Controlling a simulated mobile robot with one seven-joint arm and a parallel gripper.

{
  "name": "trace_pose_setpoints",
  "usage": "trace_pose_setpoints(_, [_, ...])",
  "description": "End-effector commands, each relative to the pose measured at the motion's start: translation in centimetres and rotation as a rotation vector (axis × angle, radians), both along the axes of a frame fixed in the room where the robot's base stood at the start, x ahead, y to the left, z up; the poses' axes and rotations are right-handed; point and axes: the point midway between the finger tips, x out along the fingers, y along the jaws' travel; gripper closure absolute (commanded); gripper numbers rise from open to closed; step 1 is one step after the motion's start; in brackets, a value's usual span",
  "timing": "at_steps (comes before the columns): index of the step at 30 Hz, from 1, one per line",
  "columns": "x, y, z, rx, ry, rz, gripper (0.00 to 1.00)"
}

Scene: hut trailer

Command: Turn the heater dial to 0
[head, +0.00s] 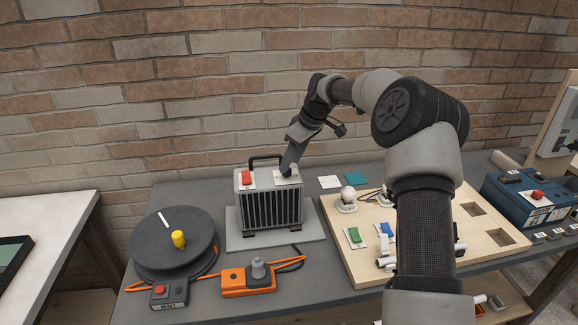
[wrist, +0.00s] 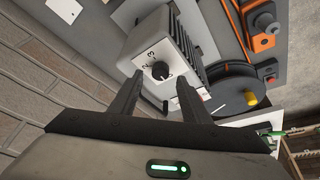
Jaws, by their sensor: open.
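The heater (head: 270,212) is a light grey box with a dark front grille, a black handle and a red switch (head: 246,178) on top. It stands on a grey slab on the table. Its dial (wrist: 160,70) is a dark round knob on a white numbered plate, seen in the wrist view. My gripper (wrist: 158,82) is open, with a finger on each side of the dial in that view. I cannot tell whether either finger touches it. In the head view my gripper (head: 287,172) is at the heater's top right and hides the dial.
A dark cable reel (head: 172,245) with a yellow knob stands left of the heater. An orange socket block (head: 248,282) lies in front. A wooden board (head: 345,262) with a bulb and switches is to the right. The brick wall (head: 200,80) is close behind.

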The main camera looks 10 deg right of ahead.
Motion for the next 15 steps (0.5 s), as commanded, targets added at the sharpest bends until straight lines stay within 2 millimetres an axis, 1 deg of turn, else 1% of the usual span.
trace_pose_setpoints(1, [-0.2,-0.4,1.2,-0.001,-0.005,-0.002,0.57])
trace_pose_setpoints(9, [-2.0,-2.2,7.4,-0.002,-0.005,-0.002,0.57])
trace_pose_setpoints(12, [-2.7,-2.8,9.5,-0.001,-0.004,-0.002,0.57])
trace_pose_setpoints(15, [-3.2,-3.3,11.2,-0.001,-0.004,-0.001,0.57])
